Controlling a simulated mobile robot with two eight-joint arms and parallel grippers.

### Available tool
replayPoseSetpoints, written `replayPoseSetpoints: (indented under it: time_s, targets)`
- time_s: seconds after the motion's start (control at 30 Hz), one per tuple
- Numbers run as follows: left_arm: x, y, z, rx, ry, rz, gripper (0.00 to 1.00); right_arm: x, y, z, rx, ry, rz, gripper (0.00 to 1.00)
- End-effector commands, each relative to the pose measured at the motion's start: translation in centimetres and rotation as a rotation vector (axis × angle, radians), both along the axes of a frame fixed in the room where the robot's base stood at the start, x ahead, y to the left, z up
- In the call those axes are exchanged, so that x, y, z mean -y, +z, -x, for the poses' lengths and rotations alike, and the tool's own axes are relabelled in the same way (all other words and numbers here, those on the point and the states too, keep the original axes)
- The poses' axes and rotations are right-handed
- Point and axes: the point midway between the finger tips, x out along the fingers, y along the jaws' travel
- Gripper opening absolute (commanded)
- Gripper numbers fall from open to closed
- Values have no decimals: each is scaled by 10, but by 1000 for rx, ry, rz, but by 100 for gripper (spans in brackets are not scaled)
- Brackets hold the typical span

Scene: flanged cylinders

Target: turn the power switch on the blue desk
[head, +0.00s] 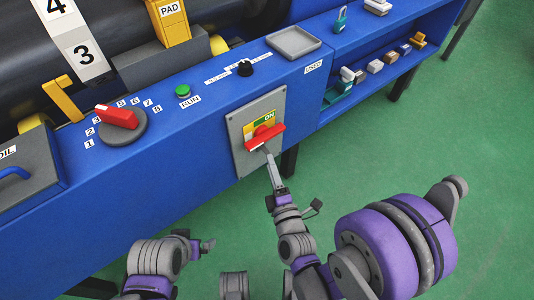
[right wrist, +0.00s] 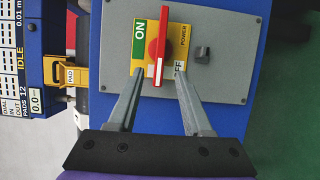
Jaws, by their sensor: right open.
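The power switch is a red bar handle (head: 262,136) on a yellow plate (head: 250,128) with a green ON label, set in a grey panel (head: 237,130) on the front of the blue desk (head: 200,143). My right gripper (head: 268,153) is at the handle. In the right wrist view, the gripper (right wrist: 158,72) is open, with one finger on each side of the lower end of the red handle (right wrist: 159,45). I cannot tell whether either finger touches it. OFF is partly covered by a finger. My left arm shows at the lower left; its fingers do not show.
On the desktop are a red selector knob (head: 118,117), a green RUN button (head: 183,91), a black knob (head: 245,68) and a grey tray (head: 294,42). Small parts (head: 375,66) sit on the shelf at right. The green floor (head: 450,130) in front is clear.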

Motion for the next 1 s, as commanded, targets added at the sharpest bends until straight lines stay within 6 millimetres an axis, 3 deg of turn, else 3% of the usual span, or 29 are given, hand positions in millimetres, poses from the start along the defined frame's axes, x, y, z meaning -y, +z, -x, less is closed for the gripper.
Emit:
replayPoseSetpoints:
  time_s: [0.1,0.3,1.0]
  targets:
    - [0,-13,-2,-1,0,0,99,2,-3,11,0,1,-1,50]
    - [0,-17,-3,-1,0,0,99,5,-1,20,1,0,0,50]
    - [0,-17,-3,-1,0,0,99,7,-2,19,-61,13,-57,50]
